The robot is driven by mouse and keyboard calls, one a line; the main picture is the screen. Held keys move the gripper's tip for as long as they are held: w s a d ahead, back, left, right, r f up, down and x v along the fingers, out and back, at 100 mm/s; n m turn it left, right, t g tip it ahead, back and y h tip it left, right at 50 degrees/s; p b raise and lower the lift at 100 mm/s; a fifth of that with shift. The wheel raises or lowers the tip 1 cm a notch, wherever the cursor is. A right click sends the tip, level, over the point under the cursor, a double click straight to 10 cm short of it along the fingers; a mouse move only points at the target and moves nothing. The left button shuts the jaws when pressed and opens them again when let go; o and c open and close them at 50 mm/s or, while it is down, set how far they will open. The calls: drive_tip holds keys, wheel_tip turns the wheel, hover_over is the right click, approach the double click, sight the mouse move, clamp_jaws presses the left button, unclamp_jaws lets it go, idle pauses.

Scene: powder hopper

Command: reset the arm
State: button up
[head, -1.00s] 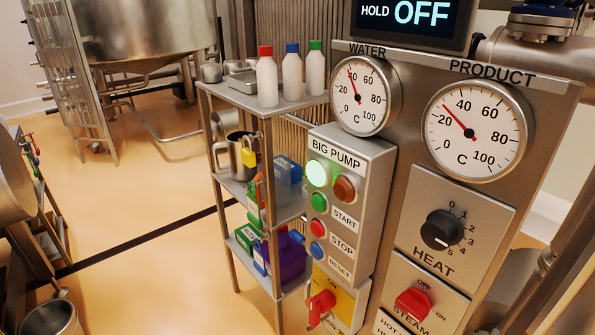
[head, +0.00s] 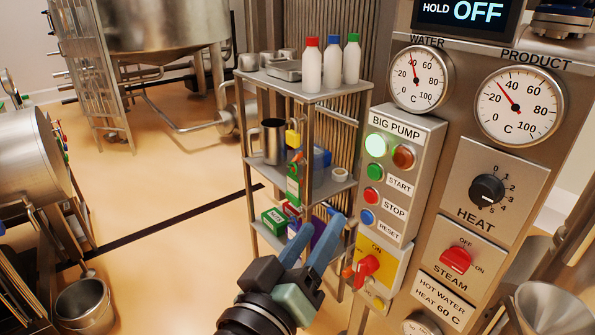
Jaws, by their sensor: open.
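My gripper (head: 316,238) shows in the lower middle of the head view, with two blue fingers spread apart and nothing visible between them. It is in front of the shelf's lower part, left of the big pump box (head: 402,180). The fingers point up and away from me. The wrist is at the bottom edge, and the rest of my arm is out of view.
A control panel (head: 520,155) with gauges and knobs fills the right side. The red big pump switch (head: 367,268) is close to the right of my gripper. A metal shelf (head: 350,98) holds bottles and boxes. A bucket (head: 84,305) stands at the lower left. Open floor (head: 165,270) lies left of my gripper.

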drive_tip(key=s+r+t+y+p, duration=0.2)
drive_tip(key=r+t+p, duration=0.1)
drive_tip(key=r, duration=1.1)
drive_tip(key=s+a+r+m+t+y+p, duration=0.1)
drive_tip(key=s+r+t+y+p, duration=0.2)
drive_tip(key=r, duration=1.1)
drive_tip(key=s+a+r+m+t+y+p, duration=0.1)
drive_tip(key=r+t+p, duration=0.4)
drive_tip(key=r, duration=1)
drive_tip(key=shift+s+y+p, duration=0.85)
drive_tip(key=shift+s+y, duration=0.05)
drive_tip(key=shift+s, duration=0.35)
